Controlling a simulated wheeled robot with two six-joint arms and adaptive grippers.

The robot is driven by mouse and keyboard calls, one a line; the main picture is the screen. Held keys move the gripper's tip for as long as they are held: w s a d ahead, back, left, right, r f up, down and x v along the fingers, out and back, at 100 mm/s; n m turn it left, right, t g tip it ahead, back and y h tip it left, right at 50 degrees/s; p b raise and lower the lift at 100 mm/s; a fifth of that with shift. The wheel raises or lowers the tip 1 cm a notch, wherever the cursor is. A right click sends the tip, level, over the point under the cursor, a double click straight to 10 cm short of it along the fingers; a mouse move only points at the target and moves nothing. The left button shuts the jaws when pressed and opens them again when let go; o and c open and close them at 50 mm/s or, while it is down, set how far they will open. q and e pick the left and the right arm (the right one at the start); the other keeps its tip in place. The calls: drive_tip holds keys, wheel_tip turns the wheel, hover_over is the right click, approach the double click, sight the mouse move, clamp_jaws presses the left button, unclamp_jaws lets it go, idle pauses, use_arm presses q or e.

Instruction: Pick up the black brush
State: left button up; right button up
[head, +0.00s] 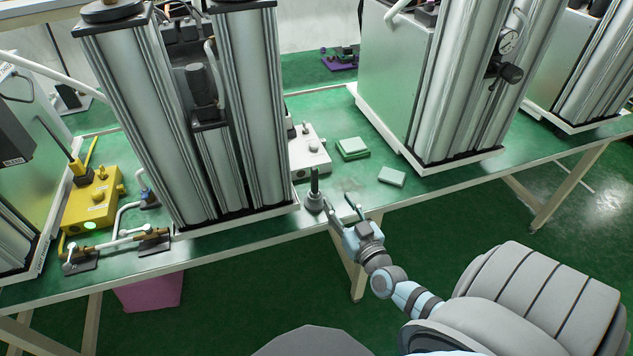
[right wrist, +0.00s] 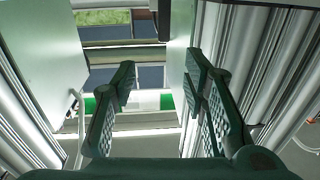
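The black brush (head: 314,190) appears to be the dark upright handle on a wide round grey base, standing near the front edge of the green table, just right of the middle column unit. My right gripper (head: 344,205) is close to its right side, at the table edge, with its fingers apart. In the right wrist view my right gripper (right wrist: 160,85) is open with nothing between its fingers. I cannot make out the brush in that view. My left gripper is not in view.
The tall sieve column unit (head: 190,110) stands left of the brush. Another unit (head: 450,90) stands at the right. Green pads (head: 352,150), a small pale green block (head: 391,177) and a white box (head: 310,155) lie behind. The green table (head: 350,185) is clear beside the brush.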

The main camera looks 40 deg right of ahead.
sight(316, 171)
drive_tip(key=x, duration=0.3)
drive_tip(key=b+x, duration=0.1)
drive_tip(key=x, duration=0.2)
drive_tip(key=f+b+x, duration=0.1)
drive_tip(key=x, duration=0.2)
drive_tip(key=shift+w+a, duration=0.2)
drive_tip(key=shift+w, duration=0.3)
drive_tip(key=shift+w+d+r, duration=0.1)
drive_tip(key=shift+w+r, duration=0.05)
drive_tip(key=shift+w, duration=0.2)
drive_tip(key=w, duration=0.1)
drive_tip(key=w+b, duration=0.1)
drive_tip(key=w+d+r+b, duration=0.1)
drive_tip(key=shift+w, duration=0.6)
drive_tip(key=shift+c, duration=0.4)
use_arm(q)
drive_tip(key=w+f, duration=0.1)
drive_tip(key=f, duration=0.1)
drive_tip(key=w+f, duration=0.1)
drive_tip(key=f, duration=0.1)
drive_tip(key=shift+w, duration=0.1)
use_arm(e)
clamp_jaws()
